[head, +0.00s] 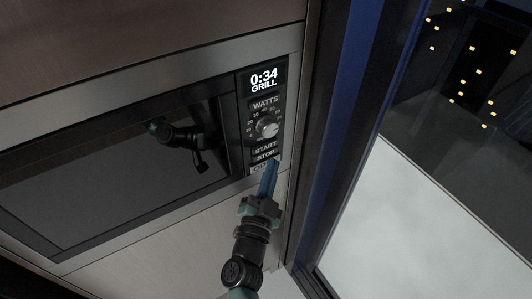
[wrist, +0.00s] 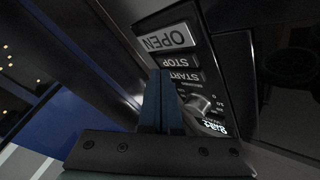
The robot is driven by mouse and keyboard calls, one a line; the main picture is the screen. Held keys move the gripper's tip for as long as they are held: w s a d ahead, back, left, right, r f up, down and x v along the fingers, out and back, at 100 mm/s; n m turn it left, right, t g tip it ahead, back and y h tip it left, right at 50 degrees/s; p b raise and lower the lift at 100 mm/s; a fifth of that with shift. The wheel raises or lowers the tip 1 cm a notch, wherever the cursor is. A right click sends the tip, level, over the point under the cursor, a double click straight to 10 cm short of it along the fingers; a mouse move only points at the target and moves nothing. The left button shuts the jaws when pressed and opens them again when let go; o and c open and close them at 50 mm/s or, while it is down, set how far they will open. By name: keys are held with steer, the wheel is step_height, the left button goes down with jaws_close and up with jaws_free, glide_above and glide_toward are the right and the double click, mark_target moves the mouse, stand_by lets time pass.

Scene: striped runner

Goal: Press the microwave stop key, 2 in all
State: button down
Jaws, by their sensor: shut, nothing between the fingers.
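The microwave (head: 120,165) is built into a metal-framed cabinet, with a dark glass door and a control panel on its right. The display (head: 264,78) reads 0:34 GRILL. The stop key (head: 265,155) lies below the start key (head: 265,147) and above the open key (head: 259,169), which my fingers partly cover. In the wrist view, the stop key (wrist: 180,60) and the open key (wrist: 170,38) appear upside down. My gripper (head: 271,165) is shut and empty, its blue fingertips over the panel's lower right. I cannot tell whether the tips touch a key.
A knob (head: 266,127) marked with watts sits above the keys. A dark and blue upright frame (head: 345,140) stands close to the right of the panel, with a window (head: 410,220) beyond it. Open space lies in front of the microwave door.

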steer(key=shift+s+d, duration=0.75)
steer(key=shift+s, duration=0.3)
steer(key=shift+s+d, duration=0.75)
steer(key=shift+s, duration=0.25)
stand_by(1.3)
steer(key=s+m+p, duration=0.1)
steer(key=m, duration=0.5)
steer(key=s+d+m+p, duration=0.1)
steer(key=m, duration=0.5)
steer(key=s+d+m+p, duration=0.1)
steer(key=m, duration=0.6)
steer(key=shift+r+g, duration=0.35)
steer(key=shift+g, duration=0.05)
steer(key=w+a+p, duration=0.2)
steer(key=w+a, duration=0.3)
steer(key=w, duration=0.2)
